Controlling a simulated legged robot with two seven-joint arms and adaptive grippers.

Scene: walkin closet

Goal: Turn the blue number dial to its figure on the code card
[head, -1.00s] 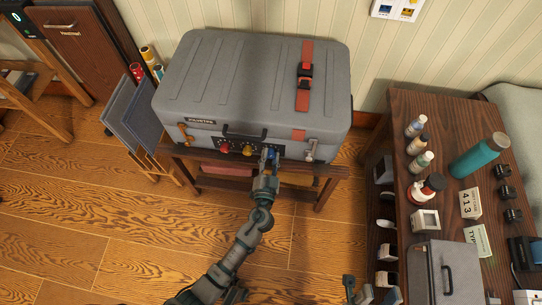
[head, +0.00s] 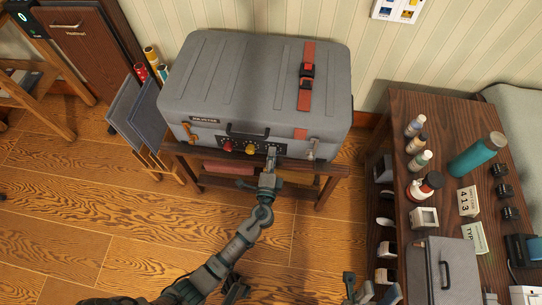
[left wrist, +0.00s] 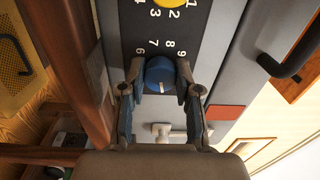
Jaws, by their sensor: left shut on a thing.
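The blue dial (left wrist: 160,75) sits on the dark number plate of the grey case (head: 255,75). Figures 6, 7, 8 and 9 show around its upper side in the left wrist view, with a short pale mark on its face. My left gripper (left wrist: 160,92) is shut on the dial, one finger on each side. In the head view my left gripper (head: 271,158) hides the blue dial. The red dial (head: 227,147) and yellow dial (head: 250,149) are to its left. A code card (head: 468,201) reading 4 1 3 stands on the right-hand table. My right gripper (head: 368,291) is partly in view at the bottom edge.
The case rests on a low wooden stand (head: 332,186). Its black handle (head: 248,131) and a metal latch (head: 311,150) are near my left gripper. The floor before the stand is clear.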

